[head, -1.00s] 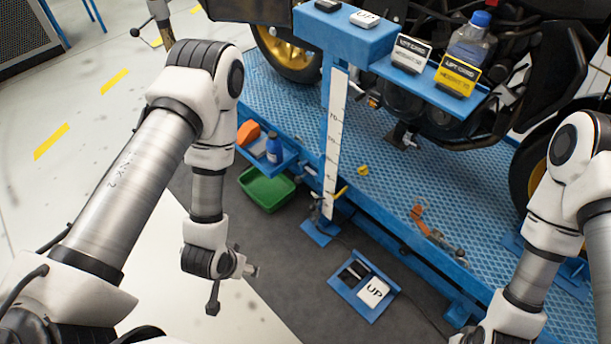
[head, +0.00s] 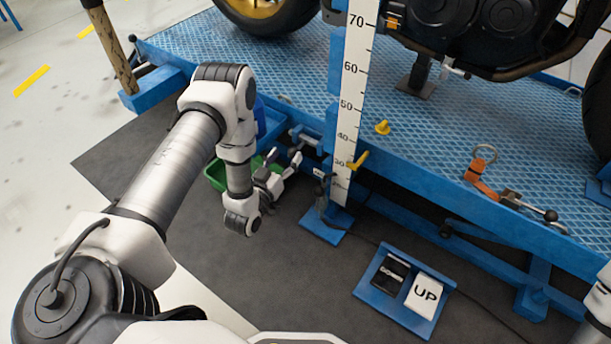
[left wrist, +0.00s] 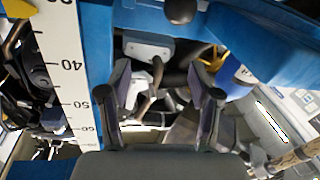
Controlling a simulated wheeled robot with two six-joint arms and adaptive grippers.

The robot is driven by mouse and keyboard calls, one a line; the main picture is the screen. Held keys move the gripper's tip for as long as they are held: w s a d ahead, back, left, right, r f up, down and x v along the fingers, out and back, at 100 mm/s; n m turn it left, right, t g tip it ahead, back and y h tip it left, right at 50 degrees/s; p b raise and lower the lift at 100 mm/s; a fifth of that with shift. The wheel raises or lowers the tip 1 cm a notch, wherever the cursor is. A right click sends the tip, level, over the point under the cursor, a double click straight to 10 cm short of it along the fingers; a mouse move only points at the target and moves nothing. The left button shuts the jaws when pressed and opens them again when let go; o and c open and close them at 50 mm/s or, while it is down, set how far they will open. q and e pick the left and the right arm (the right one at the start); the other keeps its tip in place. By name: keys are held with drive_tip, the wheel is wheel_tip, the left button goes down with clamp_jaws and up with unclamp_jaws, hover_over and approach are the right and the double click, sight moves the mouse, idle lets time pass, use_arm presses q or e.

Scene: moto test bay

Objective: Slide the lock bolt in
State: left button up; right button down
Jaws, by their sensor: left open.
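My left gripper (head: 284,160) is open and empty, its two fingers pointing up and right toward the lift's edge, left of the scale post. A grey metal fitting (head: 306,137) on the blue frame lies just beyond the fingertips; it looks like the lock bolt, but I cannot make out its full shape. In the left wrist view, the open fingers (left wrist: 160,95) frame a pale block (left wrist: 148,48) on blue metal. A black ball knob (left wrist: 180,10) shows above it. I cannot tell whether the fingers touch anything. My right gripper is out of view.
A green bin (head: 216,175) is partly behind my arm. A blue UP pedal box (head: 403,292) lies on the dark floor. An orange clamp (head: 482,190) sits on the blue platform (head: 290,75).

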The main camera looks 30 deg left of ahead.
sight(291, 157)
use_arm(q)
wheel_tip(291, 157, down, 6)
drive_tip(key=b, duration=0.2)
drive_tip(key=w+b, duration=0.1)
drive_tip(key=w, duration=0.1)
drive_tip(key=w+a+b, duration=0.1)
drive_tip(key=w, duration=0.1)
drive_tip(key=w+b, duration=0.1)
drive_tip(key=w, duration=0.1)
drive_tip(key=shift+a+r, duration=0.25)
drive_tip(key=shift+a, duration=0.05)
drive_tip(key=shift+w+r, duration=0.15)
drive_tip(key=shift+w, duration=0.25)
clamp_jaws()
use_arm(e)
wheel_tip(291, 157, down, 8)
